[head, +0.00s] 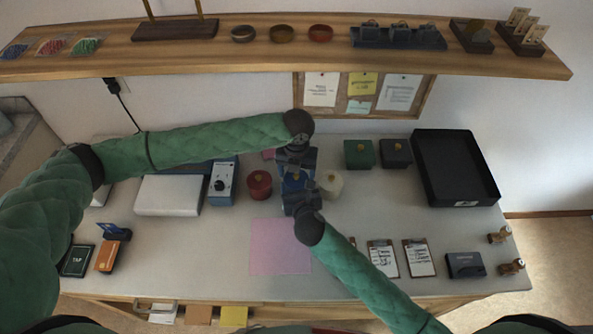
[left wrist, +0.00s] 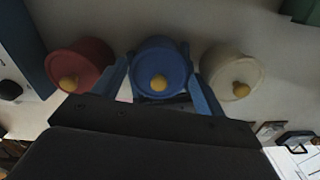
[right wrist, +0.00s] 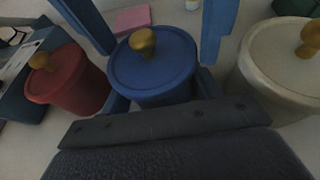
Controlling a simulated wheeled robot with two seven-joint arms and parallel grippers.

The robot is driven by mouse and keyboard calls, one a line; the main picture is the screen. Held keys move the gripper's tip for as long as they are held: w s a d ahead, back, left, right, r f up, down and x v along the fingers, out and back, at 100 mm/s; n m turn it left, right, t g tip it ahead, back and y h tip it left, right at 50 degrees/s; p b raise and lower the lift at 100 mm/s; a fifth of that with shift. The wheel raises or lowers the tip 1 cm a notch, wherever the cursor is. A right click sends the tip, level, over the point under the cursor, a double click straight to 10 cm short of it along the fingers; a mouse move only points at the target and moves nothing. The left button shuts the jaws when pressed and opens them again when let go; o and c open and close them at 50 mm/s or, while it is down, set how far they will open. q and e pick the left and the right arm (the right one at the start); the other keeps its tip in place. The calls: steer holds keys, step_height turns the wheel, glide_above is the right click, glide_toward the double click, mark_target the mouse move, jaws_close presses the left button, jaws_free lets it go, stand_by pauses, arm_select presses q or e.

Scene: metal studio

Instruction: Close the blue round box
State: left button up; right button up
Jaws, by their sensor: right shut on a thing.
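The blue round box (right wrist: 155,75) stands between a red and a white round box. Its blue lid with a gold knob (right wrist: 143,41) lies level on top in the right wrist view; I see no clear gap at the rim. My right gripper (right wrist: 160,98) is shut on the box body from the front. My left gripper (left wrist: 160,85) comes from behind; its fingers stand apart on both sides of the box, and it looks open. In the head view, the two grippers (head: 297,160) (head: 298,194) largely hide the blue box (head: 296,175).
The red round box (head: 259,184) and the white round box (head: 329,183) stand close on either side. Green and dark square boxes (head: 359,153) (head: 396,152) and a black tray (head: 455,168) are at the back right. A pink sheet (head: 280,247) lies in front. A shelf (head: 200,52) hangs behind.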

arm_select(q)
steer(key=o, duration=0.4)
steer(key=shift+c, duration=0.2)
steer(key=shift+r, duration=0.1)
steer(key=shift+r, duration=3.65)
arm_select(e)
steer(key=o, duration=1.5)
steer(key=shift+c, duration=0.2)
steer(key=shift+s, duration=0.15)
